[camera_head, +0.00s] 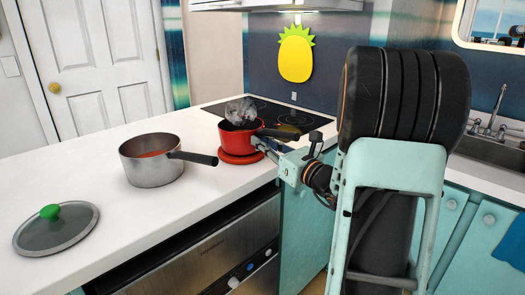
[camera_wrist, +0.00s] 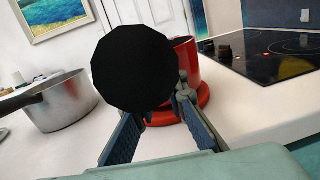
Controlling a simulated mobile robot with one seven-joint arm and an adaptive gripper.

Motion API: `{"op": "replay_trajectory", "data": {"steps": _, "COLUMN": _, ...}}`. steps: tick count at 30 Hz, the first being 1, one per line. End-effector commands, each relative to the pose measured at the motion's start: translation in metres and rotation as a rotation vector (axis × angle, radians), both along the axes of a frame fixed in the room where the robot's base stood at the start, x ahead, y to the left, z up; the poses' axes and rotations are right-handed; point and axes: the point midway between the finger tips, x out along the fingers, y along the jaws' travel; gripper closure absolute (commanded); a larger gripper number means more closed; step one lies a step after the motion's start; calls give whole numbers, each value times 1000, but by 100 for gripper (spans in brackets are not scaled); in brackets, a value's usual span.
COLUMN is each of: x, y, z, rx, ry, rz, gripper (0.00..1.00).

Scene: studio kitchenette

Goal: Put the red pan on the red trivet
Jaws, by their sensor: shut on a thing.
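The red pan (camera_head: 233,139) is on or just above the red trivet (camera_head: 240,158), a round disc on the white counter; I cannot tell whether they touch. In the wrist view the red pan (camera_wrist: 187,60) shows behind its black handle, over the red trivet (camera_wrist: 205,97). The handle's round black end (camera_wrist: 140,65) fills the middle of that view and hides much of the pan. My gripper (camera_head: 262,142) is shut on the handle, to the right of the pan. In the wrist view my gripper (camera_wrist: 156,108) has a finger on each side of the handle.
A steel pot (camera_head: 152,163) with a dark handle stands left of the red pan. A glass lid (camera_head: 56,228) with a green knob lies at the front left. A clear glass item (camera_head: 240,110) is behind the pan, near the black cooktop (camera_head: 283,114).

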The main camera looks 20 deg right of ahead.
Motion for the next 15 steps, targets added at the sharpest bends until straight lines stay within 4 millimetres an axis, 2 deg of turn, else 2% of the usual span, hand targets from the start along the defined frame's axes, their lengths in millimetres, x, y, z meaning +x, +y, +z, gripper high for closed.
{"op": "replay_trajectory", "data": {"steps": 11, "x": 0, "y": 0, "z": -4, "rx": -1, "ry": -8, "rz": 1, "gripper": 100}}
{"op": "replay_trajectory", "data": {"steps": 12, "x": 0, "y": 0, "z": -6, "rx": -1, "ry": -1, "rz": 0, "gripper": 83}}
{"op": "replay_trajectory", "data": {"steps": 15, "x": 0, "y": 0, "z": -6, "rx": -1, "ry": -1, "rz": 1, "gripper": 72}}
